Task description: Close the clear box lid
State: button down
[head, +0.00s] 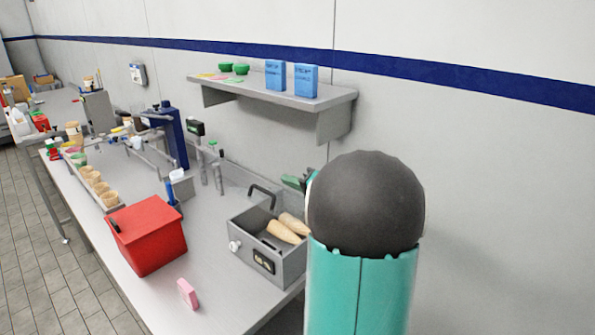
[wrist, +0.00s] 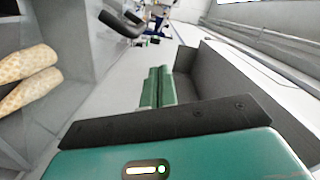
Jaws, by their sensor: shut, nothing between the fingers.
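The grey box (head: 290,268) stands on the bench in the head view, open at the top, with tan cones (head: 283,231) inside. A black handle (head: 263,192) rises at its back edge, and a see-through lid seems to stand raised there; its outline is faint. In the wrist view the cones (wrist: 28,75) lie at left and the black handle (wrist: 121,22) is at the top. My gripper (wrist: 158,74) is shut and empty, to the right of the handle and apart from it. In the head view my arm hides most of my gripper; only a green part (head: 293,183) shows.
A red box (head: 150,238) stands left of the grey box, with a pink block (head: 187,293) in front. A wall shelf (head: 280,90) holds blue packs (head: 305,81) above the bench. A blue stand (head: 172,138) is farther back. Some bare bench lies between the boxes.

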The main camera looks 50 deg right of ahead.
jog(key=a+f+n, duration=0.6)
jog(key=f, duration=0.5)
jog(key=shift+a+f+n, duration=0.3)
jog(key=shift+n, duration=0.1)
jog(key=shift+s+f, duration=0.1)
jog(key=shift+s, duration=0.1)
